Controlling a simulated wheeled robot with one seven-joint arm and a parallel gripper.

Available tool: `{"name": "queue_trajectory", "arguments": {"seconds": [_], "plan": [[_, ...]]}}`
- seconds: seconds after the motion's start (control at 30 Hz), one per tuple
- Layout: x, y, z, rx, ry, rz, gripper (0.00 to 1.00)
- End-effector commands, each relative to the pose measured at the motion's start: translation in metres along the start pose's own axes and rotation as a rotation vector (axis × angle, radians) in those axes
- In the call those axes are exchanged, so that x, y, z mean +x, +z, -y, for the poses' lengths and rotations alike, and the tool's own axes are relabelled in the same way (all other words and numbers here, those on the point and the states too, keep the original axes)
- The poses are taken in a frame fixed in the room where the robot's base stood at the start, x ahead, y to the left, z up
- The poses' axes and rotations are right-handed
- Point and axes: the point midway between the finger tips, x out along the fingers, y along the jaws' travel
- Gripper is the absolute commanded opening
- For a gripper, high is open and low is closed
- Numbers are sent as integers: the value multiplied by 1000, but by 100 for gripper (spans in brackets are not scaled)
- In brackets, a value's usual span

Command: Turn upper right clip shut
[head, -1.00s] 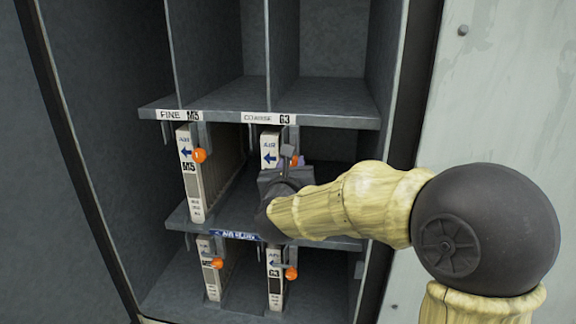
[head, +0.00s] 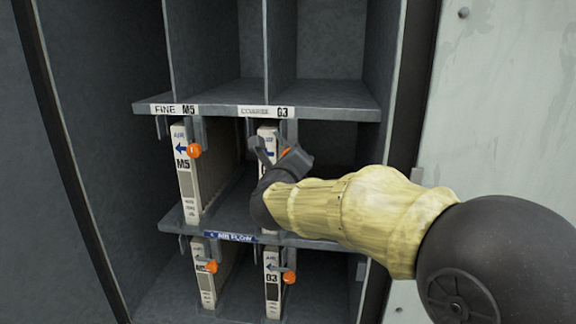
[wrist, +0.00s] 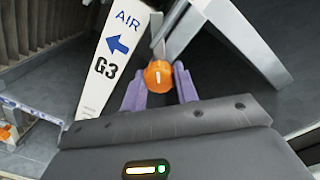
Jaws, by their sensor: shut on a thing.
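The upper right clip has an orange knob (wrist: 158,75), seen in the wrist view beside the top of the white G3 filter (wrist: 113,50). My gripper (wrist: 160,88) is shut on this knob, with a purple finger on either side of it. In the head view my gripper (head: 277,152) is at the top of the upper right filter (head: 266,143) and covers most of the clip. The clip's exact angle is hard to tell.
The upper left M5 filter (head: 189,180) has its own orange clip (head: 194,151). Two lower filters also have orange clips, left (head: 211,267) and right (head: 289,277).

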Motion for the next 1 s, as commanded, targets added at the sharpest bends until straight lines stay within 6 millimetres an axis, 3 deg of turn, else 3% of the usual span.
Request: {"name": "queue_trajectory", "arguments": {"seconds": [0.7,1.0], "plan": [[2,-4,4,-674,7,-37,7],[0,-1,-1,-867,12,-39,7]]}}
